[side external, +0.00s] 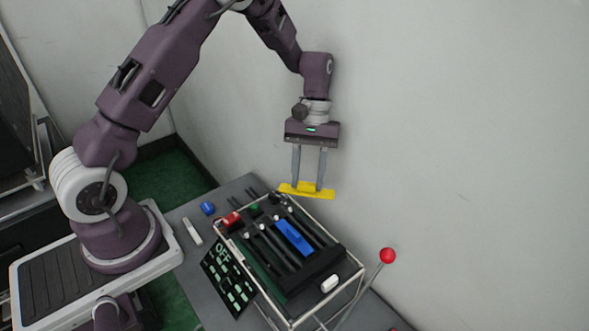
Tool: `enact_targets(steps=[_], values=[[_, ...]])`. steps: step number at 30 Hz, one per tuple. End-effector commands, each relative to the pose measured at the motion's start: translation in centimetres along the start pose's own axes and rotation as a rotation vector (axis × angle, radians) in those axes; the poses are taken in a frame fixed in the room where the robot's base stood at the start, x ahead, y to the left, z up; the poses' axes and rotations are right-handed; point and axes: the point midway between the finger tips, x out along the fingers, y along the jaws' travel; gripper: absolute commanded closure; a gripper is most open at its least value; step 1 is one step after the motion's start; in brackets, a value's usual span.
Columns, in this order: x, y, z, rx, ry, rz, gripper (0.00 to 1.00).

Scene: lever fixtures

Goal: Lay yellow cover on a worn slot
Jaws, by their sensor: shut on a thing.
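The yellow cover (300,190) is a flat bar with a raised middle. My gripper (307,187) is shut on it and holds it in the air above the back end of the slotted lever fixture (262,275). The fixture has several dark parallel slots in a pale metal frame. A blue cover (293,237) lies along one of the slots, right of the middle. Small pale knobs stand near the slots' back ends. I cannot tell from this view which slots are worn.
A red block (231,219) and a green piece (255,207) sit at the fixture's back left. A blue piece (207,208) and a white bar (192,231) lie on the grey table. A black sign panel (229,279) leans in front. A red-knobbed lever (388,255) rises at the right.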

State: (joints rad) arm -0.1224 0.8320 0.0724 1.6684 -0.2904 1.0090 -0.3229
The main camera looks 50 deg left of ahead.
Motion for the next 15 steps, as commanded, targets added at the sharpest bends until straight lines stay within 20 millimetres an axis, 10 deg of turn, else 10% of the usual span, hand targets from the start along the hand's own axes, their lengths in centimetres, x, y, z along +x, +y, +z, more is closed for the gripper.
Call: enact_targets(steps=[15], values=[[-2.5, 1.1, 6.5, 0.629, 0.002, -0.258, 0.99]])
